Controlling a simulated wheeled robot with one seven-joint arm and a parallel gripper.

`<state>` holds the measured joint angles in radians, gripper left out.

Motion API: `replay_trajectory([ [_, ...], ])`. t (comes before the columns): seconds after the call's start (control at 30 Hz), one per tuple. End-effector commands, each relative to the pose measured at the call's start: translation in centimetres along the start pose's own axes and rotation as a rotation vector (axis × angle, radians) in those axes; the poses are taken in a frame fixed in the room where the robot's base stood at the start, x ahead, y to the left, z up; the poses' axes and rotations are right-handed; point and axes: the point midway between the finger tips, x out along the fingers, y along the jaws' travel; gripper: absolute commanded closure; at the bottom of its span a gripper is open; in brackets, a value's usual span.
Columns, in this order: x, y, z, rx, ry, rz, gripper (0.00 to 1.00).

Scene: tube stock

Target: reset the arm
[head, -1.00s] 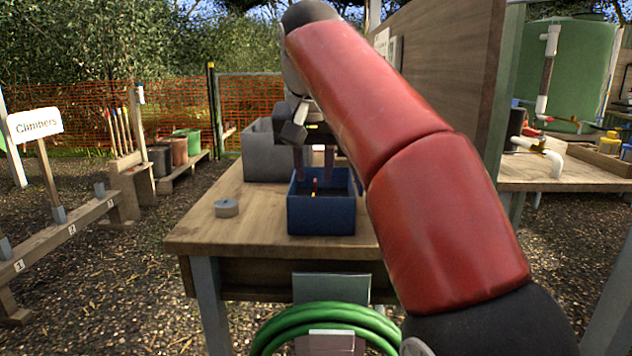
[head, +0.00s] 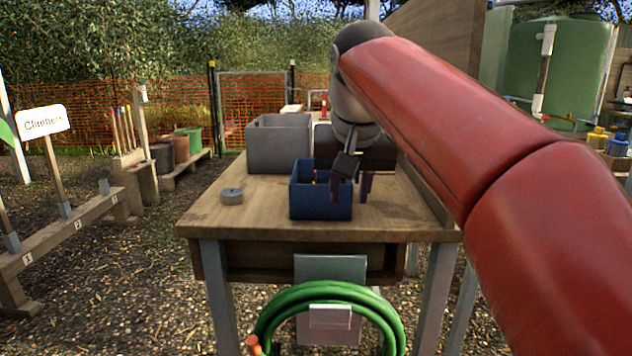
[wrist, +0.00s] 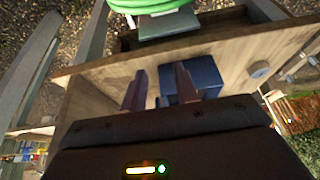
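My gripper (head: 366,187) hangs above the wooden table, just right of the blue box, in the head view. My red arm reaches in from the right of the head view and hides the table's right side. The blue box (head: 321,204) stands on the table; something small and orange shows inside it. The box also shows beyond the right finger in the wrist view (wrist: 207,76).
A grey bin (head: 278,145) stands at the back of the table (head: 250,220), and a grey round piece (head: 231,196) lies at its left. A green hose coil (head: 330,292) hangs at the table's front. A planked rail (head: 75,230) stands left. The table's front left is clear.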

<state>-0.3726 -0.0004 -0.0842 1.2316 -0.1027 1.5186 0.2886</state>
Motion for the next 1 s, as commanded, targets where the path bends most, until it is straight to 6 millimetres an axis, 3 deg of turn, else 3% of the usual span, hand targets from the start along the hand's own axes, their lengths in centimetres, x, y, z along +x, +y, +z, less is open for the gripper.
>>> replay_trajectory([
  [0.17,1.2,3.2,4.1,-0.004,0.011,-0.010,0.70],
  [0.27,2.7,5.4,7.9,-0.008,0.024,-0.016,0.70],
  [0.5,8.3,9.1,18.7,-0.015,0.062,-0.012,0.70],
  [0.7,12.6,10.5,25.6,-0.017,0.083,0.003,0.70],
  [0.8,13.8,10.7,27.2,-0.017,0.088,0.008,0.70],
  [1.0,14.3,10.8,27.9,-0.018,0.089,0.010,0.70],
])
